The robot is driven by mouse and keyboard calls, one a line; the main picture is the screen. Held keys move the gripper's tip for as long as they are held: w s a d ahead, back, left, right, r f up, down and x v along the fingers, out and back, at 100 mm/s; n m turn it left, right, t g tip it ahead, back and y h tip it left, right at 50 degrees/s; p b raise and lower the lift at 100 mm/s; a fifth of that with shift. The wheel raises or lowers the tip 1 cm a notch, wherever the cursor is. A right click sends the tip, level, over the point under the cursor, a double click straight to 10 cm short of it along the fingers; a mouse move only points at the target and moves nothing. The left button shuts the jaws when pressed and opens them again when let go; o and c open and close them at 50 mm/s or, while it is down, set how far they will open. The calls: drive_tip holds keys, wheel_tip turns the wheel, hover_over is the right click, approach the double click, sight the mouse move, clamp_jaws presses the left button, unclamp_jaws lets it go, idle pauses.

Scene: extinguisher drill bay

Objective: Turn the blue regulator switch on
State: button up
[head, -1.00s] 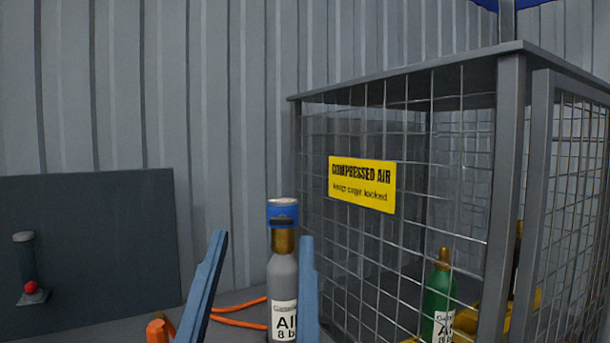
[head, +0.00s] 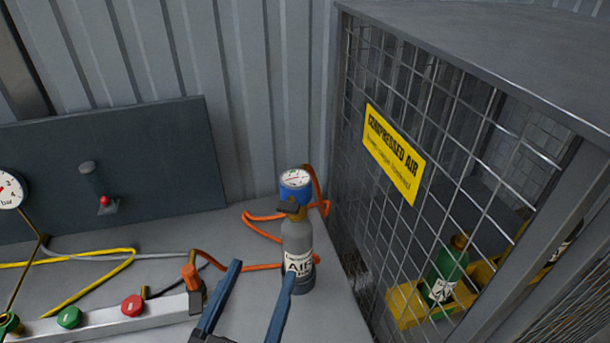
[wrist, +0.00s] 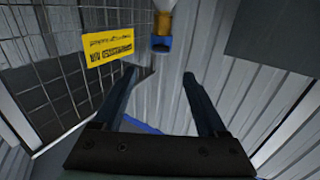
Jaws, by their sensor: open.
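The blue regulator (head: 296,188) with a round dial on top sits on a grey air cylinder (head: 298,245) on the bench. A small dark part (head: 291,208), perhaps the switch, shows on its front; its setting cannot be told. My gripper (head: 261,268) is open and empty. Its blue fingers overlap the lower left of the cylinder in the head view, apparently in front of it. In the wrist view, the regulator (wrist: 161,43) appears upside down beyond the gap between the fingertips (wrist: 160,75), with no contact visible.
A mesh cage (head: 375,225) with a yellow sign (head: 395,152) stands close on the right, holding a green cylinder (head: 447,262). An orange hose (head: 262,230) runs behind the grey cylinder. A manifold (head: 100,325) with coloured knobs lies left. A dark panel (head: 150,150) stands behind.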

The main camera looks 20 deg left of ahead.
sight(286, 210)
drive_tip(key=w+p, duration=0.1)
drive_tip(key=w, duration=0.2)
drive_tip(key=w+a+p, duration=0.1)
drive_tip(key=w, duration=0.3)
drive_tip(key=w+p, duration=0.2)
drive_tip(key=w, duration=0.2)
drive_tip(key=shift+w+a+r, duration=0.1)
drive_tip(key=shift+w+a, duration=0.05)
drive_tip(key=shift+w, duration=0.7)
clamp_jaws()
